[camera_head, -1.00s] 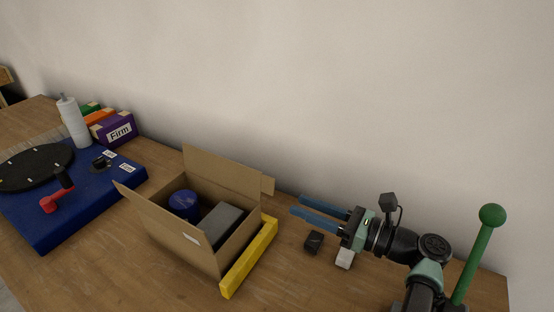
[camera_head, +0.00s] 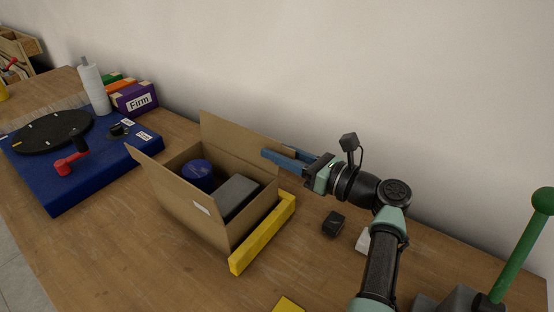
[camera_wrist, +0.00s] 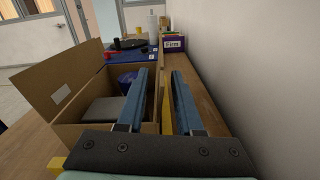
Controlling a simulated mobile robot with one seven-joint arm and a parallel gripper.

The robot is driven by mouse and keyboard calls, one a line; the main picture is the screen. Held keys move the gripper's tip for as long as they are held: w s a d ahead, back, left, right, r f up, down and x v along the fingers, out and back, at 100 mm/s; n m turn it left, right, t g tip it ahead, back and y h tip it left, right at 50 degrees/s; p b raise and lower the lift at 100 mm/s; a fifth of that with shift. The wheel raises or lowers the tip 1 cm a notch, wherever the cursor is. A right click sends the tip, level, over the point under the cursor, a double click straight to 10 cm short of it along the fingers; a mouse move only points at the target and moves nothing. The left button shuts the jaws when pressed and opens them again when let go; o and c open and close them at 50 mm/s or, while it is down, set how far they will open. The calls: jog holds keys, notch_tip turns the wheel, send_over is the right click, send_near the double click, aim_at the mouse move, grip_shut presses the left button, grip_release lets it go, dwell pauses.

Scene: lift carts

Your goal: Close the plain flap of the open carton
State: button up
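The open carton (camera_head: 205,212) stands on the bench with its two long flaps up. The near flap (camera_wrist: 52,85) leans outward and bears a white label (camera_head: 201,208). The plain far flap (camera_head: 235,133) stands up along the wall side. A blue round tin (camera_head: 197,172) and a grey box (camera_head: 238,193) lie inside. My gripper (camera_head: 276,152) is open at the right end of the plain flap. In the wrist view its two blue fingers (camera_wrist: 162,74) appear on either side of that flap, seen nearly edge-on (camera_wrist: 166,105). I cannot tell whether they touch it.
A yellow bar (camera_head: 262,236) lies along the carton's right side. A small black block (camera_head: 333,223) and a white block (camera_head: 363,241) lie to the right. A green lever (camera_head: 522,245) stands at the far right. A blue base with a turntable (camera_head: 52,185) is left. The wall is close behind.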

jog(key=shift+w+a, duration=0.25)
jog(key=shift+a, duration=0.05)
grip_shut()
dwell(1.3)
